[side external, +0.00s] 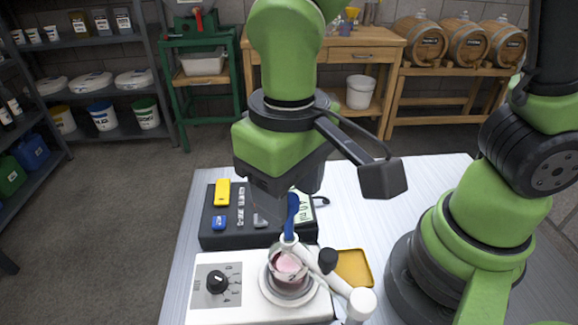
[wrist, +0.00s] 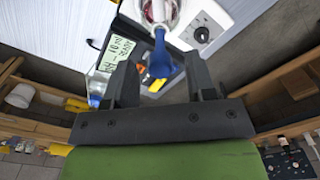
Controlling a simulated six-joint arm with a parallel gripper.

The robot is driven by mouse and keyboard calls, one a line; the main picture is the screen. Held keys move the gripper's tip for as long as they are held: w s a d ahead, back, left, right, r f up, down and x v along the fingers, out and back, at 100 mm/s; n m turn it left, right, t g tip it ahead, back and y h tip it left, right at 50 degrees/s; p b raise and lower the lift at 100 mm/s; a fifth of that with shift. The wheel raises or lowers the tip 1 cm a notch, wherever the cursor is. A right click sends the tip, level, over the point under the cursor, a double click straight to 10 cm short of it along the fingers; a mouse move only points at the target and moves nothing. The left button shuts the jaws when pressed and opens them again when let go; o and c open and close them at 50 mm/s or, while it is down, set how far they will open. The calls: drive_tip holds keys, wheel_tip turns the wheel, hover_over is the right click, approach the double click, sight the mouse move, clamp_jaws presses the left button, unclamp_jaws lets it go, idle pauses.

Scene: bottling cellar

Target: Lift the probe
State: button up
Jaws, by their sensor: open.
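The probe (side external: 292,212) has a blue upper part and stands roughly upright above a glass beaker (side external: 288,268) with pink liquid. Its lower end is at the beaker, beside a white holder arm (side external: 330,278); I cannot tell whether it touches the liquid. In the wrist view the blue probe top (wrist: 161,52) shows between my two dark fingers. My gripper (side external: 274,204) is open, pointing down at the probe's blue part, with a finger on either side in the wrist view. The wrist view also shows the beaker (wrist: 158,12) beyond the probe.
The beaker sits on a white stirrer unit (side external: 208,309) with a black knob. Behind it is a dark meter case (side external: 212,238) with a display and a yellow piece (side external: 222,191). A yellow tray (side external: 362,256) lies to the right. The table's (side external: 415,177) back right is clear.

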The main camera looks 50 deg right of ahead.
wheel_tip(320, 180, up, 10)
drive_tip(key=shift+f, duration=0.15)
idle(0.3)
drive_tip(key=s+d+r+m+t+y, duration=0.1)
drive_tip(key=s+d+m+t, duration=0.1)
drive_tip(key=d+t, duration=0.3)
drive_tip(key=s+d+r+m+t+y, duration=0.1)
drive_tip(key=s+d+r+m+t, duration=0.15)
drive_tip(key=d, duration=0.45)
drive_tip(key=w+a+f+n+g+h, duration=0.1)
drive_tip(key=w+a+f+n+g, duration=0.1)
drive_tip(key=a+g, duration=0.3)
drive_tip(key=w+a+f+n+g+h, duration=0.1)
drive_tip(key=w+a+f+n+g, duration=0.15)
drive_tip(key=a, duration=0.45)
wheel_tip(320, 180, down, 9)
drive_tip(key=shift+f, duration=0.1)
